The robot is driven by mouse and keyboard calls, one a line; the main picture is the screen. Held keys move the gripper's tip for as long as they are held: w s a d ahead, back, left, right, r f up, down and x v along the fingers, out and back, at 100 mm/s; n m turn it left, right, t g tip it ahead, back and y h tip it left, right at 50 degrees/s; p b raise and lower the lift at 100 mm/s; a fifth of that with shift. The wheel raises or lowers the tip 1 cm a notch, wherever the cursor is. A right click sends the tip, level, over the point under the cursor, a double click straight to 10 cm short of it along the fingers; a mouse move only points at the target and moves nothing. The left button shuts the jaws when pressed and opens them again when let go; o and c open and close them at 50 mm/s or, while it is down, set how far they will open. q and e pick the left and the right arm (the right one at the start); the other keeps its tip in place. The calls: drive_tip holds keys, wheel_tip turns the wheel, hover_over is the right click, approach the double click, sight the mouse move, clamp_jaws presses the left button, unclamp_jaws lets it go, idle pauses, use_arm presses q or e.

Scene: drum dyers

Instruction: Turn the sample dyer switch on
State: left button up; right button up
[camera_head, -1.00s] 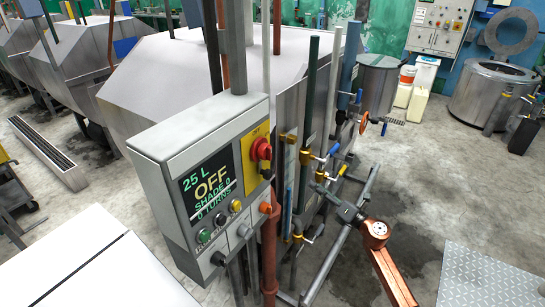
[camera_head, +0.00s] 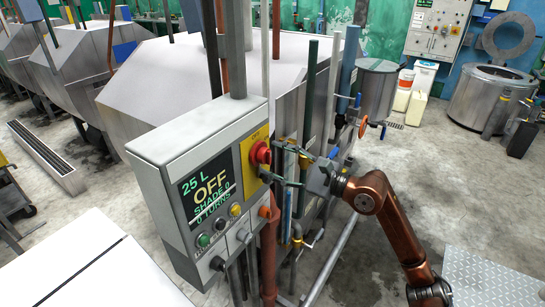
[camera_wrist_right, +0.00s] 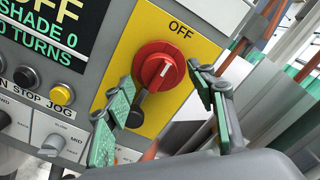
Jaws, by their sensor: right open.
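The display (camera_head: 207,193) reads 25 L, OFF, SHADE 0, 0 TURNS. My right gripper (camera_head: 274,161) is open in front of the knob. In the wrist view its green-padded fingers (camera_wrist_right: 160,82) lie on either side of the knob's lower part; I cannot tell whether they touch it. My left gripper is not in view.
Several buttons, including green (camera_head: 203,240) and yellow (camera_head: 235,209) ones, are below the display. Upright pipes (camera_head: 307,110) and valves stand close behind my right gripper. A white surface (camera_head: 90,270) fills the lower left. Open floor (camera_head: 440,180) lies to the right.

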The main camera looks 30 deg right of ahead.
drive_tip(key=shift+x, duration=0.75)
drive_tip(key=shift+c, duration=0.5)
drive_tip(key=c, duration=1.1)
drive_tip(key=shift+o, duration=0.2)
